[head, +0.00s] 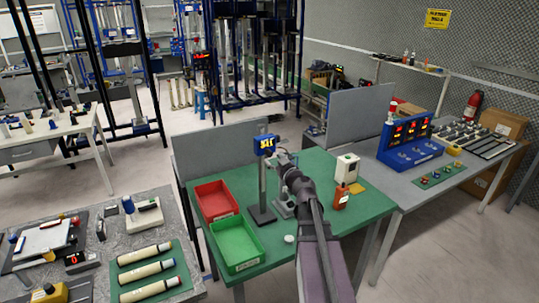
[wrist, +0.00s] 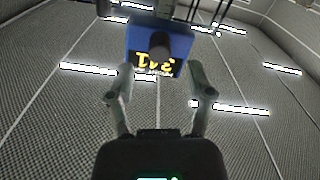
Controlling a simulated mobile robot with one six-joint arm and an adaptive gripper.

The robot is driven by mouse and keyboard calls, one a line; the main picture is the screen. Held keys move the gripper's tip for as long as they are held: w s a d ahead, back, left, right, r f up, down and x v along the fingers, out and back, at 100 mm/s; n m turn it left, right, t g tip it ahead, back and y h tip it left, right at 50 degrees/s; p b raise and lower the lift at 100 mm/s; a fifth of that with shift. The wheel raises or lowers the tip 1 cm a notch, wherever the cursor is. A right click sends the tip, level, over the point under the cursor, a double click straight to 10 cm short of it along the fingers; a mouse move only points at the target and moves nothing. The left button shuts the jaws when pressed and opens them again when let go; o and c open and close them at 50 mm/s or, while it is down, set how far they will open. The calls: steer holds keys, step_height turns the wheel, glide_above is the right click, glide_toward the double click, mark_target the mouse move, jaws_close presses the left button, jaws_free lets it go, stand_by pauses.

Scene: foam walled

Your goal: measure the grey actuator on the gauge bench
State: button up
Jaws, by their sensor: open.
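The gauge bench (head: 322,170) has a green top with a gauge stand on it. Its blue display (head: 265,145) shows yellow characters and sits on a dark post. My gripper (head: 284,158) is raised beside the display, above the bench. In the wrist view my gripper (wrist: 160,85) has its two fingers spread apart. Beyond them is the blue display (wrist: 140,38), with a dark round-ended part (wrist: 160,46) in front of it. A grey upright piece (head: 281,203) stands partly behind my arm. I cannot tell whether either is the grey actuator.
A red tray (head: 195,186) and a green tray (head: 262,253) lie at the bench's left. A white box (head: 346,167) and an orange bottle (head: 340,196) stand to the right of my arm. A grey partition (head: 222,136) closes the back. A small white disc (head: 289,239) lies near the front.

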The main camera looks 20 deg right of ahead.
mark_target(271, 155)
steer(key=shift+w+a, duration=0.1)
steer(key=shift+w, duration=2.1)
jaws_close()
